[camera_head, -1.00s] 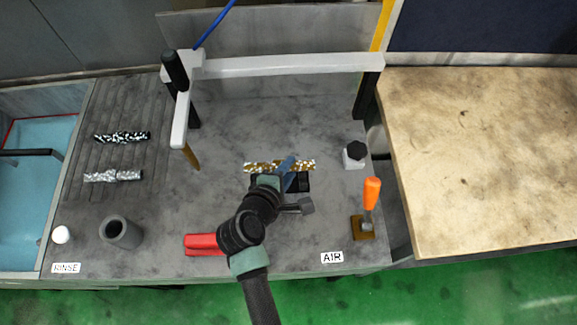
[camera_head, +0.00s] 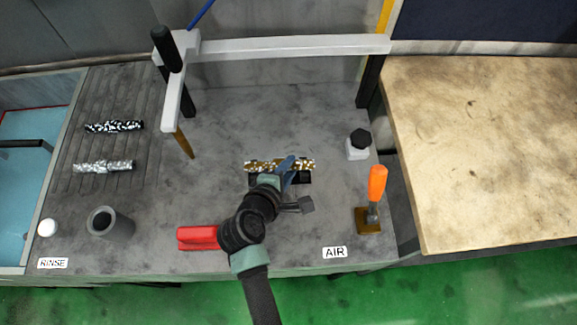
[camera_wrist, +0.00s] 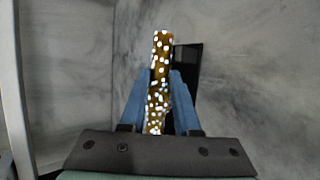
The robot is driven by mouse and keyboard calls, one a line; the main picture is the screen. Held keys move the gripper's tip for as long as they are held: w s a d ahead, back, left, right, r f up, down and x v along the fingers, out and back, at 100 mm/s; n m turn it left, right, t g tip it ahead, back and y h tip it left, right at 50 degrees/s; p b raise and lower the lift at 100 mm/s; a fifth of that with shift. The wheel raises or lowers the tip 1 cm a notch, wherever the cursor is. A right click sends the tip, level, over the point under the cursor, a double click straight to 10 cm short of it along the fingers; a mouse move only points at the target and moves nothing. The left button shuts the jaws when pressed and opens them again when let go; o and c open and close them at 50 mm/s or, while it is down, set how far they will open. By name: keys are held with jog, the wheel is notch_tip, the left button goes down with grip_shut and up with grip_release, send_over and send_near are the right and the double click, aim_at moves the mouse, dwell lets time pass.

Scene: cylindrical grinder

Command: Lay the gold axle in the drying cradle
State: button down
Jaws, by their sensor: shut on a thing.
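The gold axle (camera_head: 262,166), speckled with white, lies level across the picture in the head view. My gripper (camera_head: 287,170) is shut on it with blue fingers, which stand on either side of the axle in the wrist view (camera_wrist: 160,98). A low black block (camera_head: 304,179), which looks like the drying cradle, is just under and in front of the axle, partly hidden by my gripper. In the wrist view the black block (camera_wrist: 189,60) shows to the right of the axle. I cannot tell whether the axle touches it.
A black-and-white axle (camera_head: 114,127) and a silver axle (camera_head: 103,167) lie on the ribbed area at left. A white frame (camera_head: 290,47) with a hanging nozzle spans behind. A red block (camera_head: 197,238), grey cup (camera_head: 111,223), orange-handled tool (camera_head: 376,186) and black-capped block (camera_head: 358,146) stand around.

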jog(key=c, duration=0.6)
grip_release()
jog(key=shift+o, duration=0.2)
jog(key=shift+f, duration=0.15)
jog(key=b+v, duration=0.1)
jog(key=v, duration=1.2)
jog(key=shift+w, duration=0.1)
